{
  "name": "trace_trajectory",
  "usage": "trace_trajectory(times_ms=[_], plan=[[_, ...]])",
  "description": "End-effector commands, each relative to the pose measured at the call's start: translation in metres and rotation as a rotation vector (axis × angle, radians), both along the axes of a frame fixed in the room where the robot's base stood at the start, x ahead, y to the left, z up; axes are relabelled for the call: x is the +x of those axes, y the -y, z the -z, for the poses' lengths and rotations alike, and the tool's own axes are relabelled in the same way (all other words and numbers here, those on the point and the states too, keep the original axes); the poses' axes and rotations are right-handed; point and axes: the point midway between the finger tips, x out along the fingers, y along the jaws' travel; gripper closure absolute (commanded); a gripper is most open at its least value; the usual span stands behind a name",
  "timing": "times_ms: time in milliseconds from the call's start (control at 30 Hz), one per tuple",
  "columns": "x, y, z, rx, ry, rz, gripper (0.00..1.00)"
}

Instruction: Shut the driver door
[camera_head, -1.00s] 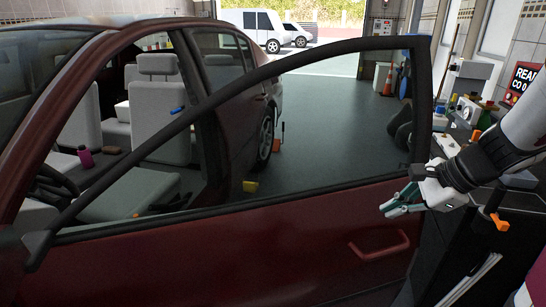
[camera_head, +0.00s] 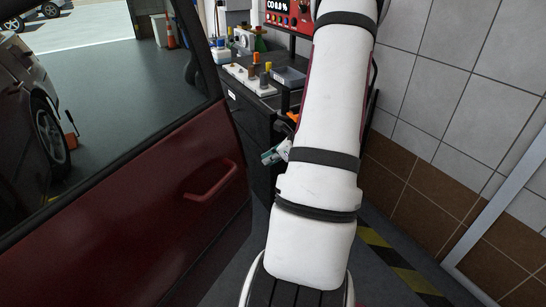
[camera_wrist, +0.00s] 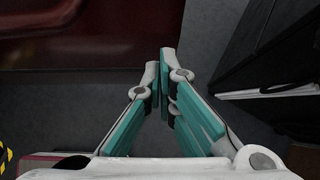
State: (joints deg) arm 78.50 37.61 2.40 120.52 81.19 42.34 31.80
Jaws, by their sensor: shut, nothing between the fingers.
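The dark red driver door (camera_head: 130,225) stands open on the left of the head view, with its pull handle (camera_head: 212,182) on the panel facing me. My gripper (camera_head: 268,157) is to the right of the door's free edge in the picture, partly hidden behind my own white arm. In the wrist view the teal fingers of my gripper (camera_wrist: 161,62) are shut with nothing between them. A dark red surface, likely the door (camera_wrist: 75,35), lies ahead and to the left there. A gap of floor shows between it and the fingertips, and I see no contact.
A black cabinet (camera_head: 262,100) with tools and bottles stands close behind my gripper. A tiled wall (camera_head: 450,110) closes off the right side, with yellow-black floor tape (camera_head: 395,265) along its foot. An orange cone (camera_head: 170,30) stands far back. Open floor (camera_head: 100,75) shows through the door window.

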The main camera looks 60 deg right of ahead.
Motion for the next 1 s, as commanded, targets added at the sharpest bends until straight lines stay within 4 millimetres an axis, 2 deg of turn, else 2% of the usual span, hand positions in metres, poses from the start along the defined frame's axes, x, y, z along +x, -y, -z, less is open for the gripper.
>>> trace_trajectory(times_ms=[33,233,333,500,1000], plan=[[0.008,-0.001,0.009,0.003,0.001,-0.001,1.0],[0.035,0.0,0.036,0.004,0.0,-0.001,1.0],[0.051,0.001,0.031,-0.002,0.001,-0.004,1.0],[0.066,0.001,0.031,-0.001,0.0,-0.002,1.0],[0.073,0.001,0.031,-0.001,0.0,-0.002,1.0]])
